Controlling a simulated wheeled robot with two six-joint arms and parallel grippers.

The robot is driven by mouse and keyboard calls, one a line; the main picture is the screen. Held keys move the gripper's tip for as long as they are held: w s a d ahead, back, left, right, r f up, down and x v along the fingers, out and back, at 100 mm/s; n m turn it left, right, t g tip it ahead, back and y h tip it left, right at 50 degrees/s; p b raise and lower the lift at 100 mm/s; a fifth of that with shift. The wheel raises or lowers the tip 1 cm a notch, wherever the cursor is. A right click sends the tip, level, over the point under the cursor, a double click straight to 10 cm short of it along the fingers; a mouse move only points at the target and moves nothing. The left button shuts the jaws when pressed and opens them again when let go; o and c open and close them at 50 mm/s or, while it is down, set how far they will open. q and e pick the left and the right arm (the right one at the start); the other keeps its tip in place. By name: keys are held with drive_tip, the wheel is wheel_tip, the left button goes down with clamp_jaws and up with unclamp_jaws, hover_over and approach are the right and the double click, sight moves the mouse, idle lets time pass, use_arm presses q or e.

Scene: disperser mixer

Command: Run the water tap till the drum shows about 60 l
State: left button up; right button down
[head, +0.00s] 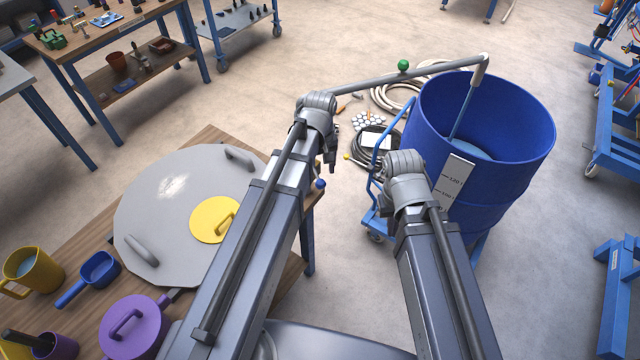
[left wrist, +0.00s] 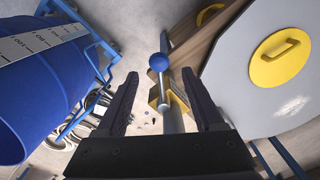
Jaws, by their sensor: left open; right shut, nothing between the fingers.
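The blue drum (head: 525,170) stands at the right. Its white scale (head: 458,175) shows upper marks of about 120 l and 100 l; my right arm hides the lower part. A pipe (head: 440,70) reaches over the rim, and a thin pale-blue stream (head: 464,112) runs down to pale water (head: 474,151) inside. The level cannot be read against the scale. My left gripper (head: 330,160) is open. In the left wrist view a blue ball knob (left wrist: 158,62) on a grey rod shows between its fingers (left wrist: 160,103), not visibly touched. My right gripper's fingers are hidden behind its wrist.
A wooden table (head: 215,140) at the left holds a grey lid (head: 150,205), a yellow disc (head: 205,222), a purple lid (head: 130,325), a yellow mug (head: 35,272) and a blue scoop (head: 95,275). Hoses (head: 390,97) lie on the floor. A green ball (head: 403,65) shows at the pipe.

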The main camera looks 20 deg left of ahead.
sight(321, 181)
use_arm(q)
wheel_tip(321, 181, down, 5)
drive_tip(key=b, duration=0.4)
drive_tip(key=shift+f, duration=0.2)
clamp_jaws()
idle(1.2)
